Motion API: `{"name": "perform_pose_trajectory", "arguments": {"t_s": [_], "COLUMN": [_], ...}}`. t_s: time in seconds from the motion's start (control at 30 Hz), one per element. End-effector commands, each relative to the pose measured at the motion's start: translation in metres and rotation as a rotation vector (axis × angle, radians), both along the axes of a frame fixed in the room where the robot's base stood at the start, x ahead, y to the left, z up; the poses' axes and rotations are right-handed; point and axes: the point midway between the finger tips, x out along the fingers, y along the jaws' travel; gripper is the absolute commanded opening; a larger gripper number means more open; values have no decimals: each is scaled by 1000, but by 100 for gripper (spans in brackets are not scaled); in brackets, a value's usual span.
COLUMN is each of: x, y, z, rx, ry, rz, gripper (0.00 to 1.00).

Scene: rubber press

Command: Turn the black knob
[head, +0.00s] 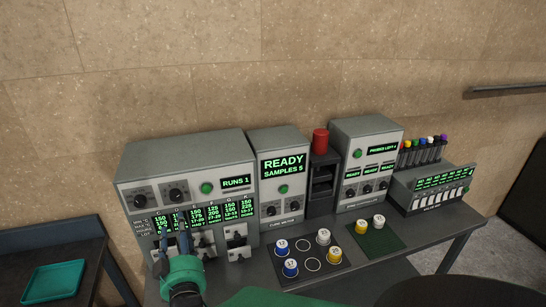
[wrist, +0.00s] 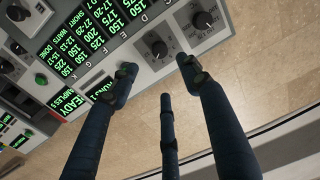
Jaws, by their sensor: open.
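Two black knobs sit on the left grey machine: a left knob (head: 141,200) and a right knob (head: 177,194). In the wrist view the left knob (wrist: 205,20) is near the top, and the right knob (wrist: 158,48) appears between two spread fingertips. I cannot tell from the frames which knob the task means. My gripper (head: 176,240) has dark fingers and a green palm, and it is in front of the left machine, below the knobs. In the wrist view my gripper (wrist: 158,80) is open and empty. Contact with the knob does not show.
Lever switches (head: 238,242) line the machine's lower front. A second machine (head: 284,150), a red-topped device (head: 320,141) and a controller (head: 368,135) stand to the right. Numbered pucks lie on a black mat (head: 330,268). A green tray (head: 54,281) sits at far left.

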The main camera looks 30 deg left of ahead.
Motion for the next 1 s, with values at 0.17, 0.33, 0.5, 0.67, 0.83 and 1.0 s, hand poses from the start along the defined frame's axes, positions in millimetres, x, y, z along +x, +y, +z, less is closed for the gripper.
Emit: {"name": "perform_pose_trajectory", "arguments": {"t_s": [0.17,0.33,0.5,0.67,0.83,1.0], "x": [11,26,43,58,73,83], "y": [11,28,46,64,80,91], "z": [-1,0,-1,-1,-1,0], "rx": [-1,0,0,0,-1,0], "ry": [0,0,0,0,1,0], "rz": [-2,-2,-2,-1,-1,-1], "gripper": [47,47,47,47,47,47]}}
